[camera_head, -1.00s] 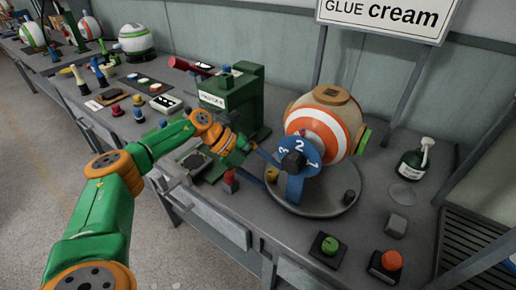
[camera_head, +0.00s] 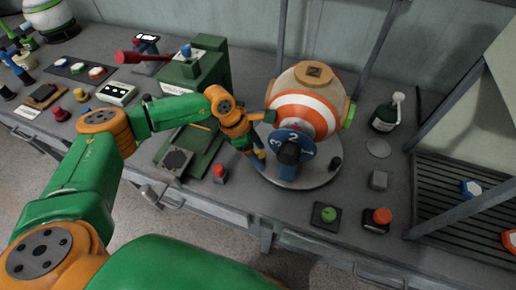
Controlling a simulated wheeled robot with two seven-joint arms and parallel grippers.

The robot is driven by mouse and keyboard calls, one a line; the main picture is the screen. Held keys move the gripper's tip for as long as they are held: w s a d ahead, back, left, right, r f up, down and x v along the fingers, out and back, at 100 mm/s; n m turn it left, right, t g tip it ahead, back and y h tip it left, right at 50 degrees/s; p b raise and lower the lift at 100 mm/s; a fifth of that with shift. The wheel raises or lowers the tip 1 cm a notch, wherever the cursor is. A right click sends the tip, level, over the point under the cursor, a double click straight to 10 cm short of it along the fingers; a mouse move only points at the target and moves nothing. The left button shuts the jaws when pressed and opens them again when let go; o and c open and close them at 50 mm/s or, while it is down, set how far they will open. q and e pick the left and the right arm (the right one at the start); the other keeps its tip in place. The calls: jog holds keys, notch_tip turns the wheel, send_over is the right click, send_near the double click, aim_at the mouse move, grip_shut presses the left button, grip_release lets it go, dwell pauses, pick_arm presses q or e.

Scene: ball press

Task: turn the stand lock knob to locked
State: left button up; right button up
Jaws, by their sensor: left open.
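A round grey stand (camera_head: 306,186) holds an orange-and-white ball (camera_head: 300,104). A small black knob (camera_head: 335,163) stands on the right of the stand's plate. I cannot tell for sure which is the lock knob. My left gripper (camera_head: 257,154) is open at the left edge of the stand, left of the dial, pointing down. Its fingertips are small and partly hard to separate from the stand's parts. My right gripper is out of view.
A green press (camera_head: 195,75) stands left of my gripper, with a small red-topped post (camera_head: 220,173) in front.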

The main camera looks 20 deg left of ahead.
pick_arm(q)
jog(key=shift+w+a+f, duration=0.15)
jog(key=shift+a+f, duration=0.05)
jog(key=shift+d, duration=0.1)
jog(key=c, duration=0.9)
grip_shut()
jog(key=shift+f+b, duration=0.1)
jog(key=shift+b, duration=0.55)
jog(key=m+g+b, duration=0.1)
jog(key=m+b, duration=0.1)
jog(key=b, duration=0.1)
jog(key=m+g+b, duration=0.1)
jog(key=m+b, duration=0.1)
jog(key=b, duration=0.1)
jog(key=shift+w+f+m+b, duration=0.15)
jog(key=shift+m+b, duration=0.2)
jog(key=shift+m, duration=0.05)
jog(key=shift+m+g+b, duration=0.4)
jog(key=shift+m+b, duration=0.5)
jog(key=shift+m, duration=0.1)
jog(key=shift+r+m+g+b, duration=0.3)
jog(key=shift+m+b, duration=0.15)
jog(key=shift+m, duration=0.35)
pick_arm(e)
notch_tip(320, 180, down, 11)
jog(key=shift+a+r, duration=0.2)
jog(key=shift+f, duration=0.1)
